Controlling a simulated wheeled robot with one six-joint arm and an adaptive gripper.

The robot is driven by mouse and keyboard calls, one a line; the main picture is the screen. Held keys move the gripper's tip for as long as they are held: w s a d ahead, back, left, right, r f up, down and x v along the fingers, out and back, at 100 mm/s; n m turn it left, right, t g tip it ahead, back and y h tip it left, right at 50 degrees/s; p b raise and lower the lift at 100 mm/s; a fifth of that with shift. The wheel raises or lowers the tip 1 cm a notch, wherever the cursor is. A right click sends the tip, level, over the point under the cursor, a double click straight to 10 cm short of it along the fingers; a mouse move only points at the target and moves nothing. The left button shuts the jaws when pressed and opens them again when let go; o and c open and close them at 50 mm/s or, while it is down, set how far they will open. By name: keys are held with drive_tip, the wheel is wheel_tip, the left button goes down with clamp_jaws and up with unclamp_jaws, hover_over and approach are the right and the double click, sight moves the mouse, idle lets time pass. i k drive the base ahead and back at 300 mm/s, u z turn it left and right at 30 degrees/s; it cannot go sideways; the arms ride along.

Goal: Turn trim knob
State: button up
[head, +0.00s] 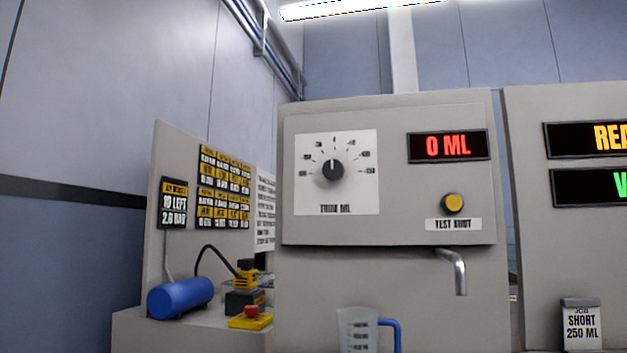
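The trim knob (333,169) is a small black dial with a white pointer mark. It sits in the middle of a white scale plate (310,200) labelled "TRIM ML" on the grey panel. The pointer appears to aim straight up, at the middle of the scale. A red display (449,146) to the right of the knob reads "0 ML". My gripper is not in view, and nothing touches the knob.
A yellow test shot button (453,203) sits below the display, above a metal spout (455,270). A clear jug (358,331) with a blue handle stands lower down. A blue cylinder (180,298) and red-yellow button box (250,317) are at left. Space before the knob looks clear.

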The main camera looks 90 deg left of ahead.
sight(332, 170)
drive_tip(key=u, duration=2.75)
